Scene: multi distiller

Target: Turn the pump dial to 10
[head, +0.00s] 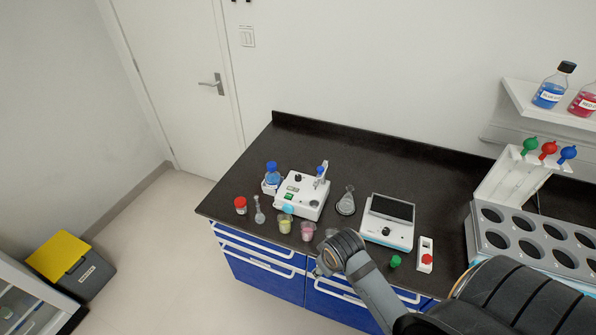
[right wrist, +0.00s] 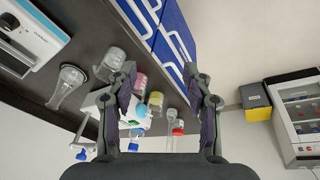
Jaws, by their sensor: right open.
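The pump looks to be the white box-shaped device (head: 312,204) on the dark bench, with a small green display, a black knob (head: 298,178) on top and a light-blue round part (head: 288,210) at its front. I cannot tell which of these is the dial, and no dial marks are readable. In the right wrist view the light-blue part (right wrist: 140,112) shows just past the left finger, which hides some of the device. My right gripper (right wrist: 164,112) is open and empty, apart from the device, in front of the bench edge. My left gripper is not in view.
Cups of yellow (head: 284,223) and pink liquid (head: 307,231) stand close in front of the device. A red-capped bottle (head: 240,205), a flask (head: 260,215) and a blue-capped bottle (head: 272,176) are left. A conical flask (head: 346,202) and a screen device (head: 388,220) are right.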

